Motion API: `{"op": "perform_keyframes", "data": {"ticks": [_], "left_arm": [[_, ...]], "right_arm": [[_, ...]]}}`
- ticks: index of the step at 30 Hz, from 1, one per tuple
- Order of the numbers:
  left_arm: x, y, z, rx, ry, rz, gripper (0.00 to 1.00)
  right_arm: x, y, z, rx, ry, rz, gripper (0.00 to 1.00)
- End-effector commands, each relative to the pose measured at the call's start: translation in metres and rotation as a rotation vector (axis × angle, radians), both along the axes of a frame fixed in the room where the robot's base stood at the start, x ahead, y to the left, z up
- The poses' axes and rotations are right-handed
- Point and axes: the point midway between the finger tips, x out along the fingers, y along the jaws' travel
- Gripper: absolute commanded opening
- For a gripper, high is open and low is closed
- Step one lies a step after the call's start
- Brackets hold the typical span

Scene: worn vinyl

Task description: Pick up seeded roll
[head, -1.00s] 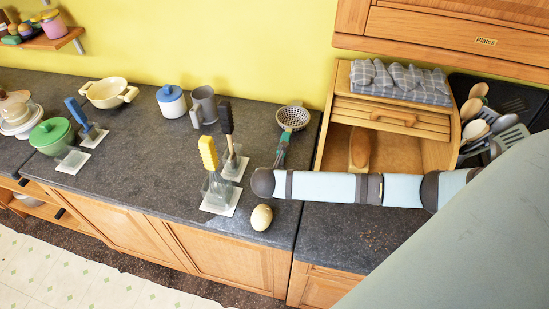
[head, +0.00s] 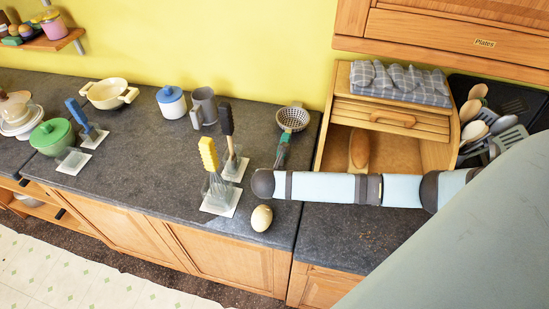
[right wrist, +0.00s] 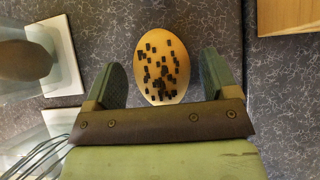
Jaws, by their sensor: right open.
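The seeded roll (right wrist: 160,48) is an oval golden bun with black seeds, lying on the dark counter in the right wrist view. My right gripper (right wrist: 163,66) is open, with one green finger on each side of the roll. Gaps show beside the roll, so I see no grip on it. In the head view the gripper is hidden by my right arm. A beige oval thing (head: 261,218) lies in front of the arm there. I can make out no seeds on it and cannot tell if it is the same roll. My left gripper is not in view.
A yellow-handled whisk (head: 209,155) and a black-handled tool (head: 227,120) stand on white-based holders left of the arm. A strainer (head: 293,119) lies behind the arm. A wooden bread box (head: 405,128) stands at right. The counter (head: 135,160) left of the whisk is clear.

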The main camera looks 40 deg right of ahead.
Motion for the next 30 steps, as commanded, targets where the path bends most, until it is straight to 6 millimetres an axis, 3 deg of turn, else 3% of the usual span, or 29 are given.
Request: {"op": "perform_keyframes", "data": {"ticks": [4, 9, 10, 30], "left_arm": [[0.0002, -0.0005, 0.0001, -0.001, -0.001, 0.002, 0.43], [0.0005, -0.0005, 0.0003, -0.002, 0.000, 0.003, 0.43], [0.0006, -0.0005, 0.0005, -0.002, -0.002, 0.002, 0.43], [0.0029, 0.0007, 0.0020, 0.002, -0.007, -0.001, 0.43]], "right_arm": [[0.0000, 0.0000, -0.0001, 0.000, 0.000, 0.000, 0.80], [-0.0001, -0.0001, -0.0001, 0.000, 0.000, 0.000, 0.41], [-0.0001, -0.0001, -0.0001, 0.000, 0.000, 0.000, 0.39], [0.0001, -0.0001, 0.0080, 0.000, 0.000, -0.001, 0.38]]}}
